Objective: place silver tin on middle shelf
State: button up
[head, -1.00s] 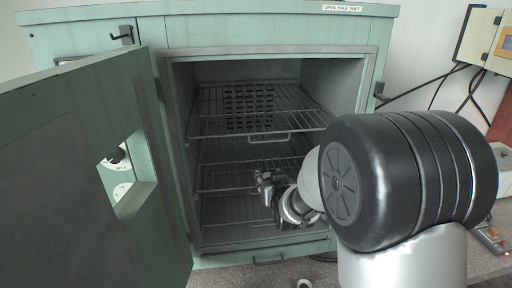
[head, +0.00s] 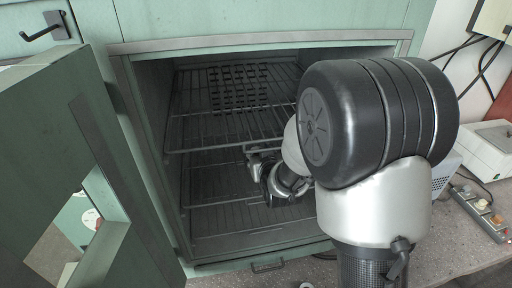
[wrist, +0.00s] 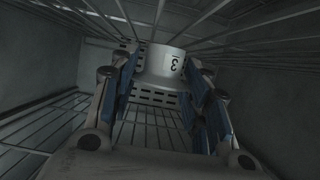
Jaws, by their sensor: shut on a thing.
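The silver tin (wrist: 165,62) shows in the wrist view as a pale cylinder with dark printed digits. My gripper (wrist: 162,80) is shut on it, with blue-padded fingers on both sides. In the head view my gripper (head: 258,163) is inside the green cabinet (head: 262,42), below the top wire shelf (head: 225,128) and above the middle wire shelf (head: 215,188). The tin cannot be made out there. In the wrist view wire bars pass overhead, and a wire shelf (wrist: 40,132) lies below. I cannot tell whether the tin touches it.
The cabinet door (head: 50,165) stands open at the left. A lower wire rack (head: 235,222) lies near the cabinet floor. The visible part of the middle shelf is clear. A power strip (head: 482,212) and a white box (head: 490,150) are on the bench at right.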

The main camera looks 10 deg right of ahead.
jog(key=shift+w+f, duration=0.25)
jog(key=shift+f, duration=0.75)
jog(key=shift+s+r, duration=0.35)
jog(key=shift+s, duration=0.25)
jog(key=shift+c, duration=0.5)
jog(key=shift+w+f+b, duration=0.1)
jog(key=shift+f+b, duration=0.1)
jog(key=shift+b, duration=0.15)
jog(key=o, duration=0.8)
jog(key=shift+w+f, duration=0.1)
jog(key=shift+o, duration=2.2)
